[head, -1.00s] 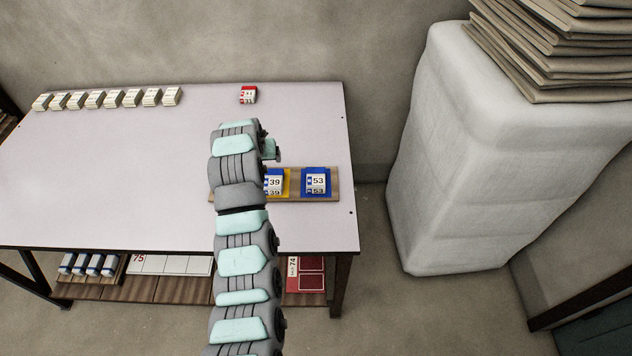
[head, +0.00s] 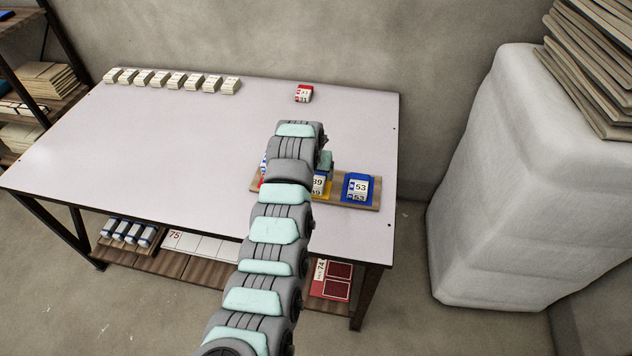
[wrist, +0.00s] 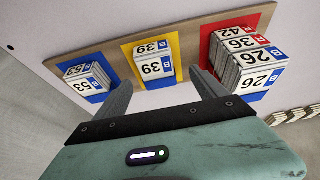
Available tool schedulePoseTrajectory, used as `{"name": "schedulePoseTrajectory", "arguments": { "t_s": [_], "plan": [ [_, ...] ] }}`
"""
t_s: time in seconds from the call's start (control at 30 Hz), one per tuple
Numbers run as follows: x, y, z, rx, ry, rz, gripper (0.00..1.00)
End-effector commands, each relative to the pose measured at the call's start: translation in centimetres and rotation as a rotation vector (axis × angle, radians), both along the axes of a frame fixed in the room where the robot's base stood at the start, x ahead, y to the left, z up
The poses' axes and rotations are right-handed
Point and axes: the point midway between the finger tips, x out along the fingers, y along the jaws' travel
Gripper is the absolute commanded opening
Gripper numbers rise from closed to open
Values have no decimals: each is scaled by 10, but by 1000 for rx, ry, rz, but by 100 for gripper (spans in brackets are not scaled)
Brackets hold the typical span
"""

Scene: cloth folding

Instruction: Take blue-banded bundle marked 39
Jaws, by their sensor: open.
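The blue-banded bundle marked 39 (wrist: 153,67) sits on a yellow pad in the middle of a wooden tray (wrist: 190,33). In the head view, bundle 39 (head: 318,184) shows just right of my arm, partly hidden by it. My gripper (wrist: 162,86) is open and empty, its two fingers spread left and right on the near side of bundle 39. The wrist view does not show clearly whether the fingertips reach beside it. My fingers are hidden behind the arm in the head view.
A blue-banded bundle marked 53 (wrist: 88,80) is left of it in the wrist view, on a blue pad. A stack marked 26, 36 and 42 (wrist: 242,60) is to the right. A red-banded bundle (head: 303,93) and several pale bundles (head: 172,81) stand along the table's (head: 190,130) back.

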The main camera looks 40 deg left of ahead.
Motion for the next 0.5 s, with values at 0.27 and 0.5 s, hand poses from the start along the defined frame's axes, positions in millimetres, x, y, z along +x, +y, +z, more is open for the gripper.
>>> {"name": "schedulePoseTrajectory", "arguments": {
  "t_s": [0.27,0.5],
  "plan": [
    [11,1,-28,0,5,-2,82],
    [14,3,-39,0,3,-1,82]
  ]
}}
